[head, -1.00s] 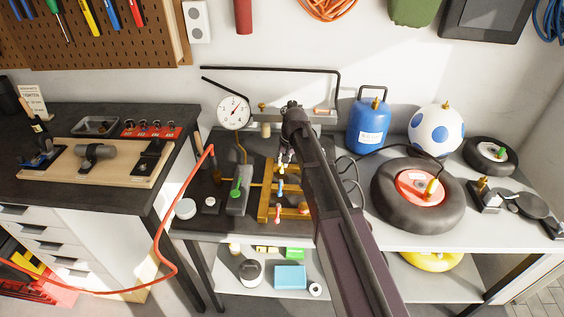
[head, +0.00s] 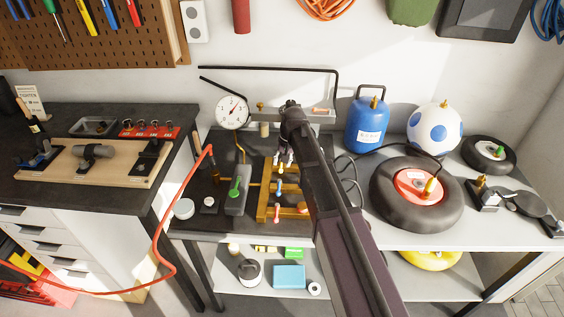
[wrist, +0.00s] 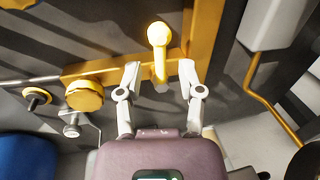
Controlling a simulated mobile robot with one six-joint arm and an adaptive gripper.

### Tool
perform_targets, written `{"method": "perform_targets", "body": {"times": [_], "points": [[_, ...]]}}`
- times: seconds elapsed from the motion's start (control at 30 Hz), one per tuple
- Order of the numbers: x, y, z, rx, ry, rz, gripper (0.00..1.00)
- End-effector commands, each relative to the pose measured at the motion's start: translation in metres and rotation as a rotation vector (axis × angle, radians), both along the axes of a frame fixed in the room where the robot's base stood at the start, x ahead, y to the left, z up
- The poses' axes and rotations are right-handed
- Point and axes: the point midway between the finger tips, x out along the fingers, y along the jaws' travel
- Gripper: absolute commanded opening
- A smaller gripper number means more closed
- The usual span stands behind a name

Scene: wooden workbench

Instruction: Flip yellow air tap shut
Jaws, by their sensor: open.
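The yellow air tap shows in the wrist view as a bright yellow lever with a round knob end (wrist: 159,36), standing on a brass-coloured manifold bar. In the head view a small yellow lever (head: 281,168) shows just below my gripper, on the brass manifold frame (head: 262,205). My gripper (wrist: 159,78) is open and empty, with one finger on each side of the lever's lower part. I see a gap on both sides. In the head view my gripper (head: 285,158) is small and partly covered by my arm.
A grey box with a green lever (head: 235,188) stands left of the manifold. A pressure gauge (head: 233,111) is behind it. A blue tank (head: 367,127) and a black tyre (head: 388,200) are to the right. A round brass knob (wrist: 85,96) sits beside the tap.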

Motion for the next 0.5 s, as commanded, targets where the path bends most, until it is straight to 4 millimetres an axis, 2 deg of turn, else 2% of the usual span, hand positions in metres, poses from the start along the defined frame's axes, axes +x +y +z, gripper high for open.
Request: {"method": "perform_targets", "body": {"times": [0.27, 0.5], "points": [[0.0, 0.0009, 0.0002, 0.0, 0.0, -0.03, 0.49], [-0.0002, 0.0036, 0.0002, 0.001, -0.001, -0.128, 0.49]]}}
